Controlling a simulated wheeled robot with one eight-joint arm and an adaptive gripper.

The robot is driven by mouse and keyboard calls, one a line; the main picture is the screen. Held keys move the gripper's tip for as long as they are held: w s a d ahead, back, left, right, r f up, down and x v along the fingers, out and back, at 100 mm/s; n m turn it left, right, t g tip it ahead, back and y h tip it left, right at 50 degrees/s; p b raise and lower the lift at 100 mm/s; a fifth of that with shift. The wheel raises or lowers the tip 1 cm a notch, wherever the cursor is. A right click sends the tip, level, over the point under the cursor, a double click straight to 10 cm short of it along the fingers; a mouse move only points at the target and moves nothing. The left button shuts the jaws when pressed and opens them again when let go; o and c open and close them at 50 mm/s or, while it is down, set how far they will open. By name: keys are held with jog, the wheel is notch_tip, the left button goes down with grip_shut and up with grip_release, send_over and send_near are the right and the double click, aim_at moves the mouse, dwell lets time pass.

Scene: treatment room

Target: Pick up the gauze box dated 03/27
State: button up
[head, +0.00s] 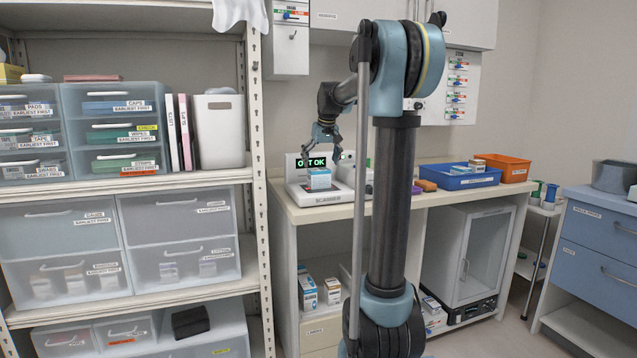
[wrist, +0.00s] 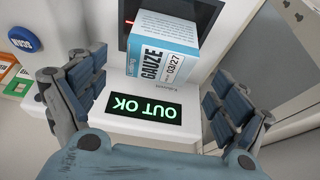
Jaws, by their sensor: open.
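The gauze box (wrist: 160,55) is blue and white, and its label reads "GAUZE" and "03/27" in the wrist view. It sits on the scanner (head: 322,193), whose green display (wrist: 144,106) reads "OUT OK". In the head view the box (head: 319,179) stands on the scanner's plate in front of the display. My gripper (wrist: 158,105) is open, its fingers spread wide to the left and right of the picture. The box lies beyond the fingertips, between their lines, and nothing is held. In the head view my gripper (head: 323,139) is above the box and display.
The scanner stands on a counter (head: 425,203). A blue tray (head: 459,178) and an orange bin (head: 508,168) are to the right. A shelf post (head: 256,120) and shelves with drawers stand left. A blue "SCAN" button (wrist: 25,39) is left in the wrist view.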

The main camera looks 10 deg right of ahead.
aim_at(319, 169)
jog(key=shift+x, duration=2.5)
jog(key=shift+w, duration=0.1)
jog(key=c, duration=1.3)
jog(key=shift+o, duration=0.2)
jog(key=shift+r, duration=0.1)
